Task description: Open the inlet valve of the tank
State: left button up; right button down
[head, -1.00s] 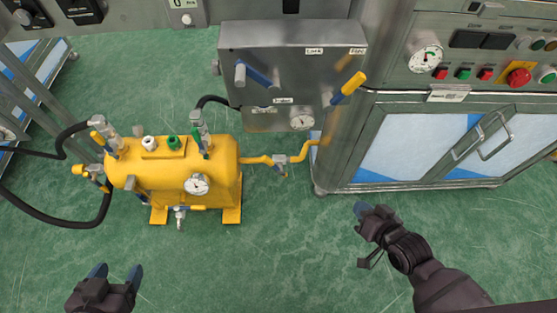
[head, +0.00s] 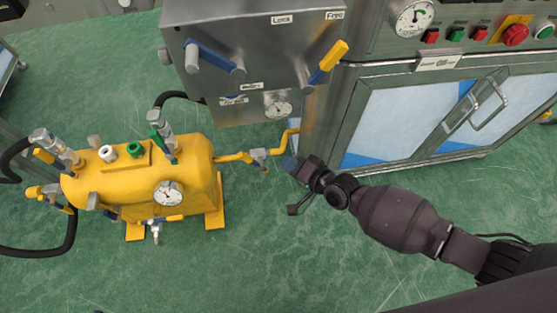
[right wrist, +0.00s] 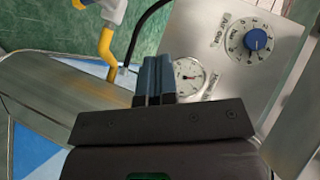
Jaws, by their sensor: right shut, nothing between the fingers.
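The yellow tank (head: 140,180) stands on the floor at the left of the head view. A yellow pipe (head: 232,157) runs from its right side through a small grey valve (head: 258,156) towards the steel cabinet. Which valve is the inlet is not marked. My right gripper (head: 289,163) is shut and empty, just right of that valve and apart from it. In the right wrist view its blue fingertips (right wrist: 155,78) are together. The yellow pipe (right wrist: 107,45) shows at upper left there, with part of a valve above it. My left gripper is out of view.
A cabinet (head: 350,115) with buttons is at the right. Black hoses (head: 70,235) curve at the tank's left. Green floor in front is clear.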

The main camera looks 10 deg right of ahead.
aim_at(251, 158)
pick_arm(q)
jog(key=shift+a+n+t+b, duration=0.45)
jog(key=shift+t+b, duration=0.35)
jog(key=shift+b, duration=1)
pick_arm(e)
jog(key=w+a+f, duration=0.5)
jog(key=w+a, duration=0.1)
jog(key=a, duration=0.3)
jog(key=shift+r, duration=0.1)
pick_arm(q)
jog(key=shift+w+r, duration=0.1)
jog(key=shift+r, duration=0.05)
